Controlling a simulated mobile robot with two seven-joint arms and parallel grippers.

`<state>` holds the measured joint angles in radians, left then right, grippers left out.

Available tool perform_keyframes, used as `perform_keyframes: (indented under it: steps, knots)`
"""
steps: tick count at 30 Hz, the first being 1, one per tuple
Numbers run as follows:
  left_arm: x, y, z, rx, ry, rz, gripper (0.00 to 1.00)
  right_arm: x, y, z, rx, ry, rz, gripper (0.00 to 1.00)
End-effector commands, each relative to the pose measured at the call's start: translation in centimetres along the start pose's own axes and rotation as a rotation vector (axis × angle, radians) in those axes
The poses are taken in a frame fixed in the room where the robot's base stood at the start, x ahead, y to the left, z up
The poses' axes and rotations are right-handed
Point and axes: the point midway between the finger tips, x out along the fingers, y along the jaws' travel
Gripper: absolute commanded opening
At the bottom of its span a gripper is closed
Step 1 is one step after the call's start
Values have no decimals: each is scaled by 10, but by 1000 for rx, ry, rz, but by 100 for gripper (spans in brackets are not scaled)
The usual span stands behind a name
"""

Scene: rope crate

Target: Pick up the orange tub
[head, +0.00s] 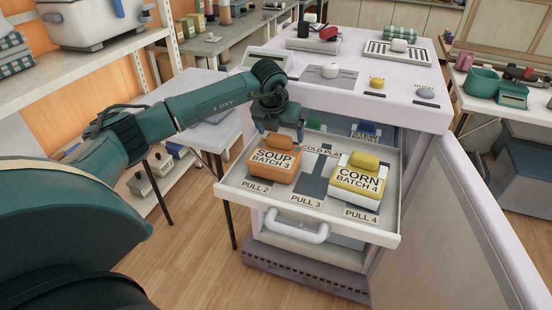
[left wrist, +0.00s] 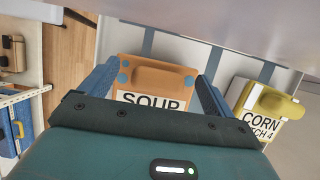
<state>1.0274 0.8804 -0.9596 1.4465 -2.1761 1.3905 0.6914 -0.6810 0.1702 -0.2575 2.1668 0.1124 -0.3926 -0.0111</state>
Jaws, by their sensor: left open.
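The orange tub (head: 272,161) has a SOUP BATCH 3 label and stands in the left part of a pulled-out drawer (head: 390,222). In the left wrist view the orange tub (left wrist: 155,80) lies between the two blue fingers. My left gripper (head: 284,135) is open above and just behind the tub; in the left wrist view my left gripper (left wrist: 155,88) has a finger on each side. I cannot tell whether the fingers touch the tub. My right gripper is not in view.
A yellow tub (head: 358,178) marked CORN BATCH 4 stands to the right in the same drawer. Green and blue tubs (head: 366,131) sit farther back under the white cabinet top (head: 390,95). An open door (head: 455,220) stands at the right. A white handle (head: 296,228) sticks out in front.

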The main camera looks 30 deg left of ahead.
Motion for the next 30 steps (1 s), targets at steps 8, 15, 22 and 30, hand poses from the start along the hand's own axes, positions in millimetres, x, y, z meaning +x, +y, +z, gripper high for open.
perform_keyframes:
  steps: [8, 15, 22, 30]
  knots:
    - [1, 0, 0, 1, -1, -1, 86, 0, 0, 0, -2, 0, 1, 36]
    - [1, 0, 0, 0, -2, -1, 66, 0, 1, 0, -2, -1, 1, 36]
    - [1, 0, 0, 0, -2, -1, 47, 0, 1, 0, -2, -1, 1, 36]
    - [0, 0, 2, -1, -5, -2, 32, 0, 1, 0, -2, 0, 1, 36]
